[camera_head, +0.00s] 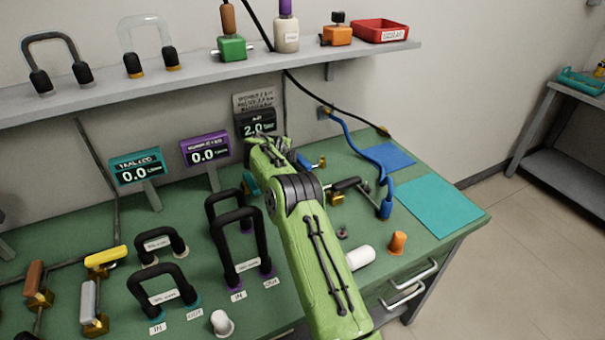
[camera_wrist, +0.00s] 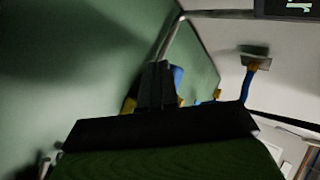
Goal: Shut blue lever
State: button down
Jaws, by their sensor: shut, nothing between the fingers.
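A small blue lever (camera_head: 303,160) with a brass fitting shows partly beside my green arm in the head view, at the back of the green bench; my arm hides the rest. In the wrist view a blue part (camera_wrist: 178,76), which looks like this lever, stands just behind and right of my fingers, with yellow brass at their sides. My gripper (camera_wrist: 157,75) is shut and empty, its dark fingers side by side. I cannot tell whether the fingers touch the lever. In the head view my fingertips are hidden.
Purple (camera_head: 205,150) and teal (camera_head: 136,169) displays stand left of my arm. Black hose loops (camera_head: 239,245) stand in front of them. A blue hose (camera_head: 362,150) runs from the wall to the bench on the right. A teal mat (camera_head: 437,207) lies clear at the right end.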

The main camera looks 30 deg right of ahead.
jog(key=shift+w+d, duration=0.3)
jog(key=shift+d, duration=0.2)
dwell(0.3)
jog(key=v, duration=1.5)
jog(key=shift+s+a+r, duration=0.2)
jog(key=shift+s+a, duration=0.05)
